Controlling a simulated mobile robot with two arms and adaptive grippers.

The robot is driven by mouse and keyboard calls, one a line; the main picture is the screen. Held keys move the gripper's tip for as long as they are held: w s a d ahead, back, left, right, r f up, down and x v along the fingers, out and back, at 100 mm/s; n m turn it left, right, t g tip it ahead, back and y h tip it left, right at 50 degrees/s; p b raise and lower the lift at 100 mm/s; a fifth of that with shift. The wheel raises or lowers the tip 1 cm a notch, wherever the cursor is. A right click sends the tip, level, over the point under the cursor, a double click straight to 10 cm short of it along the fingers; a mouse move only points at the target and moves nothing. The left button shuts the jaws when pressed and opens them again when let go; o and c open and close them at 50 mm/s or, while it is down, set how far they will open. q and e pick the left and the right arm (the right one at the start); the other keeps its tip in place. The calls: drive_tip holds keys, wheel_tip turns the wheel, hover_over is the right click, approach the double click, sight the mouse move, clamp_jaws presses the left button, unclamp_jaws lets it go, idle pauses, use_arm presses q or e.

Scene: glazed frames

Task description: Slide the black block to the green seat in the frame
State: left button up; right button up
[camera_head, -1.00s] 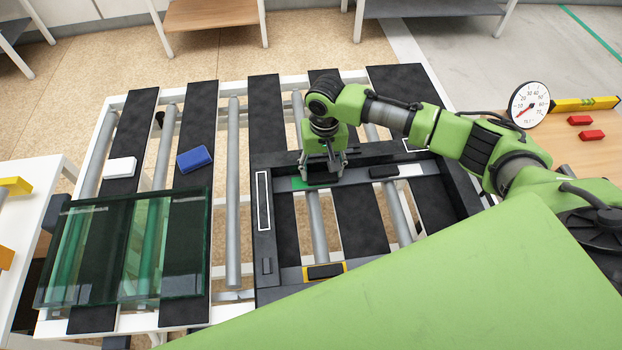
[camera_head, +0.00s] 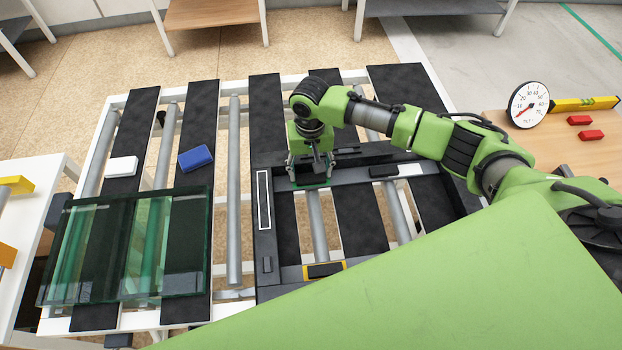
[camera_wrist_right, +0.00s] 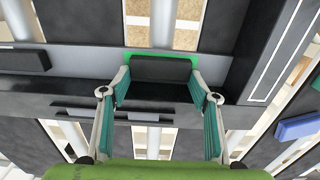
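The black block (camera_wrist_right: 160,70) lies on the grey rail of the dark frame (camera_head: 264,240). The green seat (camera_wrist_right: 160,55) shows as a bright green edge along its far side and at its ends, so the block covers most of it. In the right wrist view my right gripper (camera_wrist_right: 158,84) has one finger at each end of the block, apparently touching both. In the head view my right gripper (camera_head: 311,176) is low over the frame's far left corner and hides most of this block. My left gripper is not in view.
Another black block (camera_head: 383,172) sits further right on the same rail, next to a white patch. A third (camera_head: 325,271) lies in a yellow-edged seat. A glass unit (camera_head: 125,245), a blue block (camera_head: 196,158) and a white block (camera_head: 122,166) are at left.

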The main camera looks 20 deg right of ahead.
sight(310, 174)
drive_tip(key=o, duration=0.3)
wheel_tip(310, 174, up, 12)
idle(0.6)
drive_tip(key=shift+s+f, duration=0.1)
